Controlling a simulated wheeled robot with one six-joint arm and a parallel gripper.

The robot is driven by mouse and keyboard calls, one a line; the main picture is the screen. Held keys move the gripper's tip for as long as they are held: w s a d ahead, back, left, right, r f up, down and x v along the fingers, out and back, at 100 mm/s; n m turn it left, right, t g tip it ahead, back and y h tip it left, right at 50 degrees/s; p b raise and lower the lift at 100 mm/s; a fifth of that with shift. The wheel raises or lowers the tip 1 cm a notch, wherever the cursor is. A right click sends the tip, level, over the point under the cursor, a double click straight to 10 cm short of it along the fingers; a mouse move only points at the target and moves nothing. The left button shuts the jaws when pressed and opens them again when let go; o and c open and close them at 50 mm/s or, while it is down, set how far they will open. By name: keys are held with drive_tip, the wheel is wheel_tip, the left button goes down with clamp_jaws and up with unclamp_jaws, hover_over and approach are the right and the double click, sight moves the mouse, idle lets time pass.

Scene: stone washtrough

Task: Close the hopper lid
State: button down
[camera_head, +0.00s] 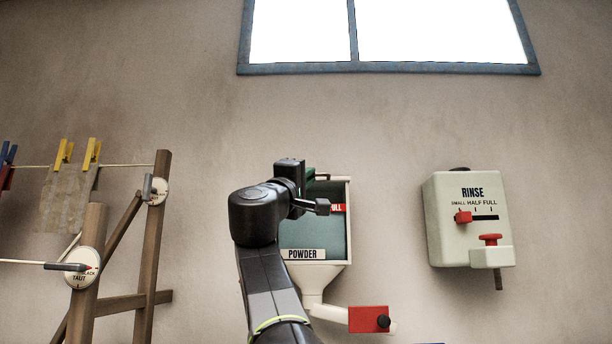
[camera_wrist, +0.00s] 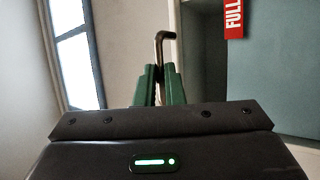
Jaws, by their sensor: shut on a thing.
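The hopper (camera_head: 343,240) is a cream wall box with a teal front panel, a POWDER label and a red FULL mark. My gripper (camera_head: 311,173) is at its top edge, with my arm covering the box's left side. In the wrist view the green fingers of my gripper (camera_wrist: 162,75) are closed around a dark bent handle (camera_wrist: 166,37), whose hooked end sticks out beyond them. The teal panel (camera_wrist: 279,75) lies beside the fingers. The lid itself is mostly hidden behind my wrist, and I cannot tell its angle.
A red block with a black knob (camera_head: 369,319) is on the spout below the hopper. A RINSE box (camera_head: 470,222) with red controls hangs at the right. A wooden drying frame (camera_head: 152,240) stands at the left. Bare wall separates the hopper from both.

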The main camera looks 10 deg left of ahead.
drive_tip(key=c, duration=1.5)
unclamp_jaws()
drive_tip(key=shift+w+a+f, duration=0.2)
drive_tip(key=shift+w+f, duration=0.5)
drive_tip(key=shift+w, duration=0.15)
drive_tip(key=v, duration=0.9)
drive_tip(key=b+v, duration=0.1)
drive_tip(key=v, duration=0.4)
drive_tip(key=shift+s+d+r, duration=0.15)
drive_tip(key=shift+s+r, duration=0.05)
drive_tip(key=shift+r, duration=0.2)
drive_tip(key=shift+w, duration=0.1)
drive_tip(key=x, duration=1.1)
drive_tip(key=shift+w+p, duration=0.2)
drive_tip(key=shift+p, duration=0.1)
drive_tip(key=shift+f, duration=0.1)
